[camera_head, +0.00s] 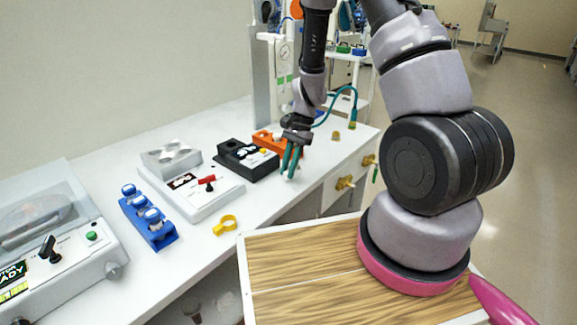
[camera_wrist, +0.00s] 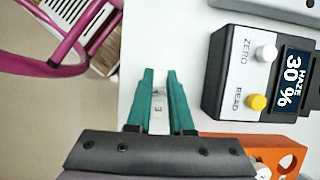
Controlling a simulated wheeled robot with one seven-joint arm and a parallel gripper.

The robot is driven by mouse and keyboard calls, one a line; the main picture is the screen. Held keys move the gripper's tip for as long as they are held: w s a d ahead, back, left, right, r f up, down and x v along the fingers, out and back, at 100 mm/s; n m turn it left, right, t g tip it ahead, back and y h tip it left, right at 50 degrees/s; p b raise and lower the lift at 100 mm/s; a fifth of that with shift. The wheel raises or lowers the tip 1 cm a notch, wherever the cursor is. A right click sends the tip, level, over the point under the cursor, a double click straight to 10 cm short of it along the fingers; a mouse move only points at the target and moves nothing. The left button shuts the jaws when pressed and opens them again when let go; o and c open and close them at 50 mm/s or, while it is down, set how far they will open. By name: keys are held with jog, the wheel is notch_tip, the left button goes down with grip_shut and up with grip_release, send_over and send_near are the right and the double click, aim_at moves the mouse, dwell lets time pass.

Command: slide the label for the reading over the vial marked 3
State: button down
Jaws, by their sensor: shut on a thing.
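My gripper (camera_head: 290,172) has teal fingers and hangs over the right part of the bench, beside the orange block and black meter. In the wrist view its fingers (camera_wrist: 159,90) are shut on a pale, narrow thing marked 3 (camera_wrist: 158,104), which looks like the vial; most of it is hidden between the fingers. The black meter (camera_wrist: 247,70) reads HAZE 30 %; it also shows in the head view (camera_head: 246,160). I cannot tell which thing is the label for that reading. An orange block with round holes (camera_wrist: 268,147) is beside the meter, partly cut off.
A blue rack (camera_head: 148,218) with capped vials stands on the white bench. A yellow ring-shaped piece (camera_head: 225,225) lies near the front edge. Small brass-coloured pieces (camera_head: 336,135) are at the right.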

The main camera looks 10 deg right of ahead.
dwell(0.4)
jog(key=c, duration=0.7)
grip_release()
jog(key=v, duration=1)
jog(key=shift+w+d+r, duration=0.1)
jog(key=shift+d+r, duration=0.05)
jog(key=shift+r, duration=0.2)
jog(key=s+d+r+n+t, duration=0.1)
jog(key=s+r+n+t, duration=0.1)
jog(key=r, duration=0.7)
jog(key=s+d+r+n+t, duration=0.1)
jog(key=s+r+t, duration=0.1)
jog(key=r, duration=0.7)
jog(key=s+d+r+n+t, duration=0.1)
jog(key=s+r+t, duration=0.1)
jog(key=s+r, duration=0.1)
jog(key=s+d+r+n+t+h, duration=0.1)
jog(key=s+r+t, duration=0.1)
jog(key=s+r, duration=0.2)
jog(key=s+d+r+n+t, duration=0.1)
jog(key=s+r, duration=0.3)
jog(key=s, duration=0.1)
jog(key=shift+s+r+t+h, duration=0.15)
jog(key=shift+r+t+h, duration=0.05)
jog(key=shift+t+h, duration=0.2)
